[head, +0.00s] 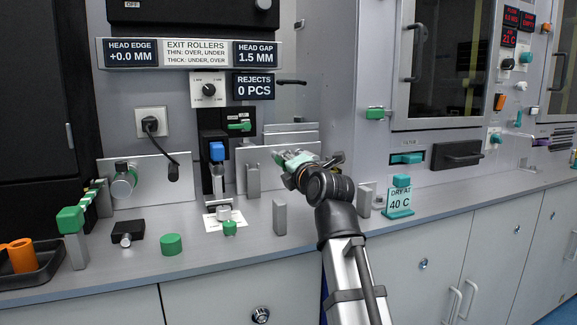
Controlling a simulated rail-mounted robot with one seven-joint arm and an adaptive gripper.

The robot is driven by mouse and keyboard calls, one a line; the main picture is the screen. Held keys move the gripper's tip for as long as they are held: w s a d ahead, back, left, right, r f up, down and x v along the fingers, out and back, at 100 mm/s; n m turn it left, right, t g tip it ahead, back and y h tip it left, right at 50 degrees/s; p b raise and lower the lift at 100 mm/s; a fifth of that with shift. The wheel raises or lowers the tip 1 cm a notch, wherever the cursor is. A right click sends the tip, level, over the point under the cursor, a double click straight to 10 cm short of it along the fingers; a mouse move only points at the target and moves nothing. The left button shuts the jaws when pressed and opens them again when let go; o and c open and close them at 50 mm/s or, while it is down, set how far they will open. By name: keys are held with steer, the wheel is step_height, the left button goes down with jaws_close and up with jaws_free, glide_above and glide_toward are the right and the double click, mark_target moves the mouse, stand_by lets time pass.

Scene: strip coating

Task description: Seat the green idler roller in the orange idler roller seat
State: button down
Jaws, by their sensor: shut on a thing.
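My gripper (285,160) is in the middle of the head view, pointing left in front of the upright grey plate. It is shut on a pale green piece (297,158), which looks like the green idler roller; the fingers cover part of it, and it is held above the bench. The orange idler roller seat cannot be made out with certainty. The clear orange thing on the bench is a rounded piece (22,255) in the black tray at far left, well away from my gripper.
A green-topped post (70,220), a black block (128,231), a green cylinder (171,243) and a small green knob (229,228) stand on the left of the bench. Grey upright posts (279,217) stand near my arm. A teal "DRY AT 40 C" sign (399,202) stands right.

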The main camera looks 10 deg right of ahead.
stand_by(0.3)
steer(key=c, duration=0.7)
jaws_free()
steer(key=s, duration=0.4)
steer(key=s+d, duration=0.1)
steer(key=s, duration=0.6)
steer(key=shift+s+d, duration=0.25)
steer(key=shift+s, duration=0.15)
